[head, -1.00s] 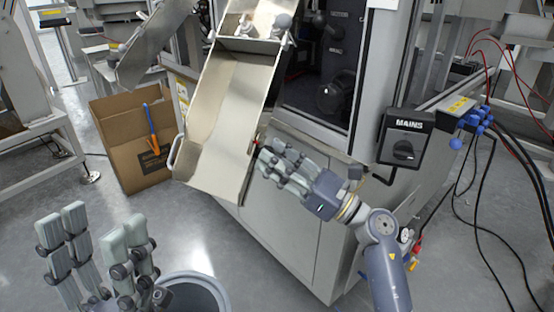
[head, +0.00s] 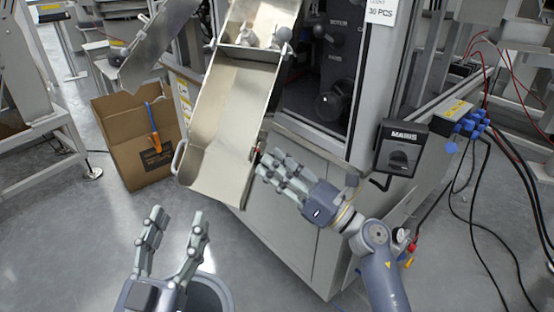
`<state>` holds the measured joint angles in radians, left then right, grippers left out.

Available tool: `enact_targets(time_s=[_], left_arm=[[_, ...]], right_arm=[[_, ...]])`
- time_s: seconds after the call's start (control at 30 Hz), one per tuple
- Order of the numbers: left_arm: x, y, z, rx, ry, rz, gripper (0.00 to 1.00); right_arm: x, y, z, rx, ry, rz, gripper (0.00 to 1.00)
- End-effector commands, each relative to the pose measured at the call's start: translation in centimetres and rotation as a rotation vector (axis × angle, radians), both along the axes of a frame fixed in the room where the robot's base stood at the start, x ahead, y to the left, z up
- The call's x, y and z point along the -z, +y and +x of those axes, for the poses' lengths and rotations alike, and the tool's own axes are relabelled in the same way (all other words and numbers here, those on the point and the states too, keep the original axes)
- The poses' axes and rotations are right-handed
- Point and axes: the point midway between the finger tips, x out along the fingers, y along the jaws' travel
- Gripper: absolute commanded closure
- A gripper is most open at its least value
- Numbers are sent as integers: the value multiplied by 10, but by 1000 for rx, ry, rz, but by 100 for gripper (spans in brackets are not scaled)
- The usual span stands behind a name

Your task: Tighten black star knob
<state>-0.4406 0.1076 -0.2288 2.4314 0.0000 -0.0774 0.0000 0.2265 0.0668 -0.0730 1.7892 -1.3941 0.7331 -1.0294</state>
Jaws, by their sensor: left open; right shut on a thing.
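The black star knob (head: 257,154) shows only as a small dark piece at the right edge of the metal chute (head: 235,110). Fingers hide most of it. My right gripper (head: 266,163) reaches in from the right and is shut on it, with the fingertips against the chute's side. My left gripper (head: 176,215) is open and empty at the lower left, fingers pointing up, below the chute and apart from it.
A cardboard box (head: 118,130) with an orange-and-blue tool (head: 154,133) stands left of the chute. A grey round bin (head: 212,292) is behind my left gripper. The MAINS switch box (head: 403,148) and hanging cables (head: 475,180) are at the right. A machine cabinet (head: 285,225) stands behind my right arm.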

Motion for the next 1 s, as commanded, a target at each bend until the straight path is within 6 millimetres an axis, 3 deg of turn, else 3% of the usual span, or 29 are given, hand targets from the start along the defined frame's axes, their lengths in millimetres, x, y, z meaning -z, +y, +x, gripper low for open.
enact_targets(time_s=[0.23, 0.47, 0.7, 1.0], left_arm=[[69, 8, 6, -22, 364, 97, 48], [135, 24, -16, -43, 706, 181, 48], [193, 46, -68, -66, 1071, 262, 48], [232, 74, -157, -90, 1496, 348, 48]], right_arm=[[-3, 0, 0, 0, 71, 44, 92], [-2, 0, -1, 0, 134, 82, 92], [-2, 0, -1, 1, 199, 122, 92], [-3, 0, -1, 1, 272, 171, 92]])
